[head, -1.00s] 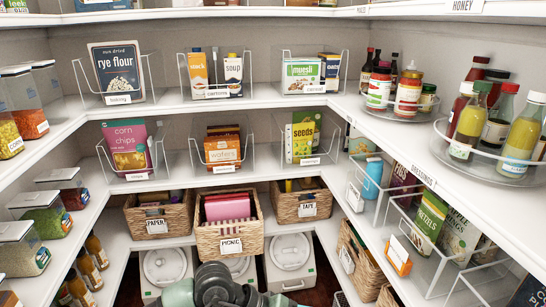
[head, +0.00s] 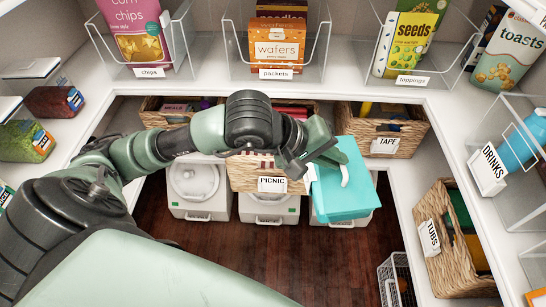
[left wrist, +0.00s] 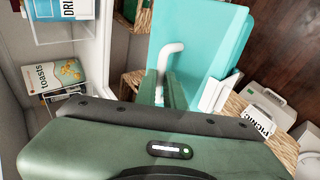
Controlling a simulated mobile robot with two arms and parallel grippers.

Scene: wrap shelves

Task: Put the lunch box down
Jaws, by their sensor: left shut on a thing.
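The turquoise lunch box (head: 345,190) hangs from my left gripper (head: 328,152), right of the middle in the head view. A pale curved handle shows at its top, and my left gripper is shut there. In the left wrist view the lunch box (left wrist: 208,40) fills the upper middle, with the white handle at the fingers of my left gripper (left wrist: 163,92). The box is in the air in front of the shelf, just right of the PICNIC basket (head: 240,182); I cannot tell if they touch. My right gripper is not in view.
The TAPE basket (head: 410,138) stands behind and right of the lunch box. White lidded bins (head: 198,190) stand below on the dark wood floor (head: 250,250). The TUBS basket (head: 440,255) and a wire basket (head: 393,280) are at the right. Open floor lies in front.

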